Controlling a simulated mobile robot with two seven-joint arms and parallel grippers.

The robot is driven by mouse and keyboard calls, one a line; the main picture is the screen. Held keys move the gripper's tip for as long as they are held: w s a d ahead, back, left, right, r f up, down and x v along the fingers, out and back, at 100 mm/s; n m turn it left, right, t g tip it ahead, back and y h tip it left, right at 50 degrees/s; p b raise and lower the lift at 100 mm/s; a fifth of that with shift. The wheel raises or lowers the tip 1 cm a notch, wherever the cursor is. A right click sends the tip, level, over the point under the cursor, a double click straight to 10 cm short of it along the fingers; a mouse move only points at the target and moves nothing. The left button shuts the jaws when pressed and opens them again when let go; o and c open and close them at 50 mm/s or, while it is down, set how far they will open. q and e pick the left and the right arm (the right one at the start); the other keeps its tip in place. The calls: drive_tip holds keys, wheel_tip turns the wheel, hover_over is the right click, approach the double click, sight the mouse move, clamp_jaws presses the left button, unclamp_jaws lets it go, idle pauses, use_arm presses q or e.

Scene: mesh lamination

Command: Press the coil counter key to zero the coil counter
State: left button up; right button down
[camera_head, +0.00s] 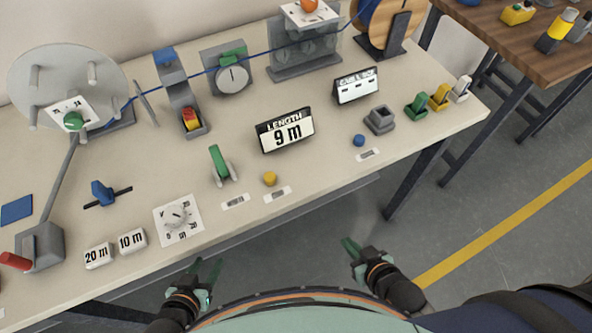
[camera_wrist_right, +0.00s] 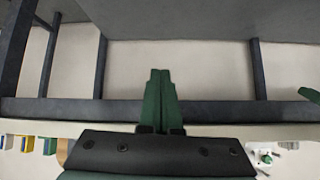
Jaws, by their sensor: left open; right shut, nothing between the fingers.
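A blue round key (camera_head: 359,140) stands on the bench with a small label card in front, its print too small to read. Behind it is a small display (camera_head: 357,86) with a dark header I cannot read clearly. A yellow round key (camera_head: 270,179) with its own cards sits in front of the LENGTH display (camera_head: 286,131), which reads 9 m. My left gripper (camera_head: 206,264) is open and empty, off the bench's front edge. My right gripper (camera_head: 349,244) is shut and empty, also off the front edge, below and apart from both keys; its closed fingers show in the right wrist view (camera_wrist_right: 160,76).
The bench (camera_head: 330,185) has a green lever (camera_head: 220,163), a dial card (camera_head: 178,217), 20 m and 10 m blocks (camera_head: 116,246), and a grey square holder (camera_head: 380,119). Green, yellow and white clips (camera_head: 439,98) stand at the right end. Bench legs are below.

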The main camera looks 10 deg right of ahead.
drive_tip(key=shift+d, duration=0.15)
drive_tip(key=shift+r, duration=0.1)
wheel_tip(320, 180, up, 14)
drive_tip(key=w+a+n+g+p, duration=0.1)
drive_tip(key=w+n+g+p, duration=0.1)
drive_tip(key=n+g, duration=0.15)
drive_tip(key=w+a+r+n+y, duration=0.5)
drive_tip(key=w+a+r+n, duration=0.4)
drive_tip(key=w+a+n, duration=0.4)
drive_tip(key=shift+a+r+n+g, duration=0.4)
drive_tip(key=shift+a+n, duration=0.35)
drive_tip(key=shift+n, duration=0.4)
